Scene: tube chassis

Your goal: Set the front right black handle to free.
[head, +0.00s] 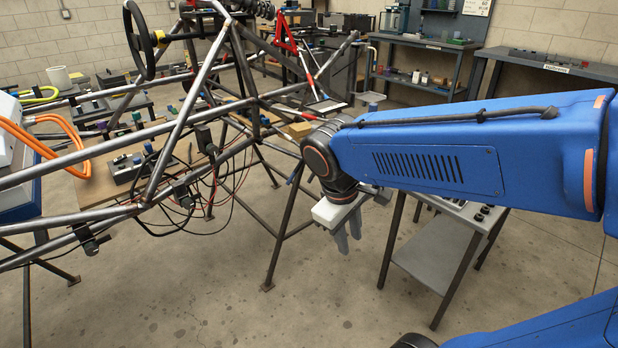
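The tube chassis (75,152) stands at the left, made of bare metal tubes on dark legs. Several small black clamp-like parts sit on its tubes: one at the lower left (90,241), one on the lower middle rail (183,192) and one higher up (204,138). I cannot tell which of these is the front right black handle, or how any handle is set. My gripper (349,240) hangs fingers-down right of the chassis, apart from it. Its grey fingers show close together, touching nothing that I can see; the gap between them is unclear.
A grey trolley (435,252) stands behind and right of my gripper, with small parts on top. A wooden board (115,190) with boxes and cables lies inside the chassis. Loose wires hang from the lower tubes. Floor (190,310) in front is clear. Workbenches (425,45) line the back wall.

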